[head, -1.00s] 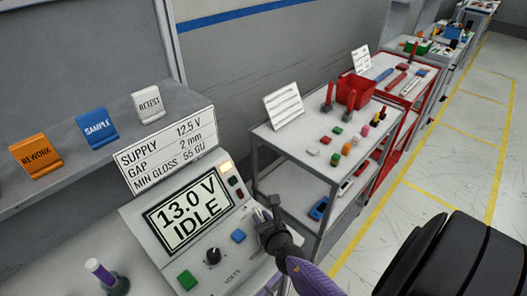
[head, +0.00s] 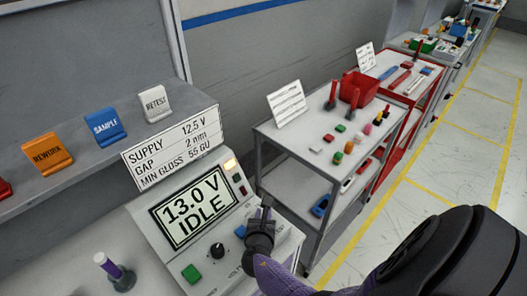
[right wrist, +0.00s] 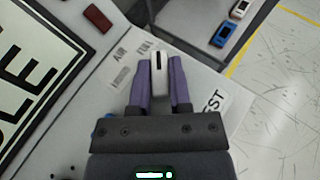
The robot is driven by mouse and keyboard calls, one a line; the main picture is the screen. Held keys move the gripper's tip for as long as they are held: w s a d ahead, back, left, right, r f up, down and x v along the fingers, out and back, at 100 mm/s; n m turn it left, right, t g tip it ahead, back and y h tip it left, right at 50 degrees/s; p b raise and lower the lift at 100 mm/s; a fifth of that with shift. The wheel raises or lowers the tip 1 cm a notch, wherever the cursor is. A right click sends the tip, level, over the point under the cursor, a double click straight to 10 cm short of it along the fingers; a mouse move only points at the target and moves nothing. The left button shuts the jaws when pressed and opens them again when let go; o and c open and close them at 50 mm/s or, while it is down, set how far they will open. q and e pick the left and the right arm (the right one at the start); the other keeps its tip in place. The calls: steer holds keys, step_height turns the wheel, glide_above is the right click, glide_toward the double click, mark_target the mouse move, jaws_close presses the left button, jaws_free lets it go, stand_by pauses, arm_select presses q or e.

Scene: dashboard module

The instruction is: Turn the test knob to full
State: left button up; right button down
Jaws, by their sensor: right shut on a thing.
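The test knob (right wrist: 159,68) is pale with a black pointer line. In the right wrist view it stands between the purple fingers of my right gripper (right wrist: 160,80), which is shut on it. Its pointer runs up the picture, close to the FULL label (right wrist: 146,50); an AIR label (right wrist: 119,57) lies left of that, and a partly covered TEST label (right wrist: 213,102) lies at lower right. In the head view my right gripper (head: 265,213) is at the tester's right side and hides the knob. The tester display (head: 194,208) reads 13.0 V IDLE. My left gripper is not in view.
A spec sign (head: 172,147) stands behind the tester. A grey cart (head: 318,170) with small parts stands to the right.

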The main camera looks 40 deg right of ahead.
steer(key=c, duration=0.6)
jaws_free()
steer(key=shift+o, duration=0.2)
steer(key=p+v, duration=0.3)
steer(key=v, duration=0.6)
steer(key=shift+s+a+r+p, duration=0.15)
steer(key=shift+s+a+p, duration=0.15)
steer(key=shift+a, duration=0.05)
steer(key=shift+d, duration=0.1)
